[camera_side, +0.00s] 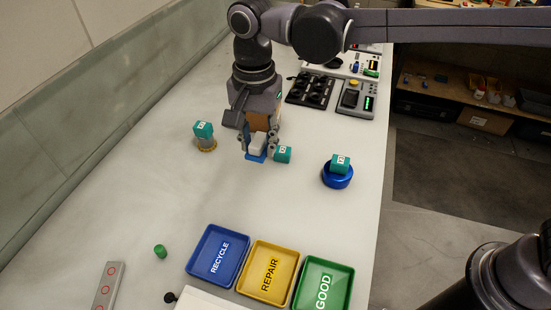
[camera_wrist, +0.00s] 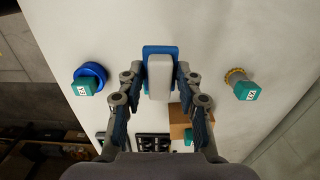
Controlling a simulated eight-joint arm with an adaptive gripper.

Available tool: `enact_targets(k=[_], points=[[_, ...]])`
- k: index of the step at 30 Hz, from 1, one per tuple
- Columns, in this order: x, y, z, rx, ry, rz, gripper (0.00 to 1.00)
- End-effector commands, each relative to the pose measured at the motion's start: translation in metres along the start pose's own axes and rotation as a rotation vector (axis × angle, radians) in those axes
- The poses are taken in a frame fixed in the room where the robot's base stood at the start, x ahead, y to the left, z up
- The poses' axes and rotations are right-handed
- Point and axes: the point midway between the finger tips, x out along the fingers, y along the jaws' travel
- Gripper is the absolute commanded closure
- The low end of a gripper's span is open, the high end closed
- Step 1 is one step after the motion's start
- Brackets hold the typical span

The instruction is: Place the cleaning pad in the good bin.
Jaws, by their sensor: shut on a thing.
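A white block with a blue base, which I take for the cleaning pad (camera_side: 257,143), is between the fingers of my gripper (camera_side: 258,147). In the wrist view, the pad (camera_wrist: 159,76) sits between the two fingertips (camera_wrist: 160,80), with its blue layer showing around the white part. My gripper is shut on it. I cannot tell whether the pad touches the bench. The green good bin (camera_side: 345,279), labelled GOOD, is at the bottom of the side view, right of the yellow bin, and looks empty.
The blue recycle bin (camera_side: 202,244) and yellow repair bin (camera_side: 260,257) stand left of the good bin. Teal tagged cubes top a blue round part (camera_side: 337,181) and a gold-based cylinder (camera_side: 207,145). Another teal cube (camera_side: 283,155) is beside my gripper. The bench between gripper and bins is mostly clear.

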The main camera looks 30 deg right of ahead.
Motion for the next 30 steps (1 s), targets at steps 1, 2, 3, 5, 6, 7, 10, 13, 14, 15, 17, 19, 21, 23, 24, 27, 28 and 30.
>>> enact_targets(k=[1, 2, 3, 5, 6, 7, 10, 13, 14, 15, 17, 19, 21, 23, 24, 27, 28, 30], points=[[-0.004, 0.013, 0.006, -0.001, 0.000, 0.000, 0.92], [-0.006, 0.021, 0.009, -0.002, 0.000, 0.000, 0.92], [-0.008, 0.030, 0.013, -0.002, 0.000, 0.000, 0.92], [-0.010, 0.045, 0.018, -0.002, 0.000, 0.000, 0.92], [-0.012, 0.055, 0.022, -0.002, 0.000, 0.000, 0.92], [-0.013, 0.062, 0.025, -0.002, 0.000, 0.000, 0.92], [-0.013, 0.088, 0.033, -0.002, 0.000, 0.000, 0.92], [-0.013, 0.115, 0.041, -0.002, 0.000, 0.000, 0.92], [-0.012, 0.122, 0.043, -0.002, 0.000, 0.000, 0.92], [-0.011, 0.133, 0.046, -0.001, 0.000, 0.000, 0.92], [-0.009, 0.149, 0.050, -0.001, 0.000, 0.000, 0.92], [-0.005, 0.165, 0.054, -0.002, 0.000, 0.000, 0.92], [-0.002, 0.180, 0.058, -0.002, 0.000, 0.000, 0.92], [0.001, 0.191, 0.060, -0.001, 0.000, 0.000, 0.92], [0.003, 0.197, 0.061, -0.001, 0.000, 0.000, 0.92], [0.006, 0.207, 0.063, 0.000, 0.000, 0.000, 0.92], [0.007, 0.209, 0.064, 0.000, 0.000, 0.000, 0.92], [0.009, 0.212, 0.066, -0.001, 0.000, 0.000, 0.92]])
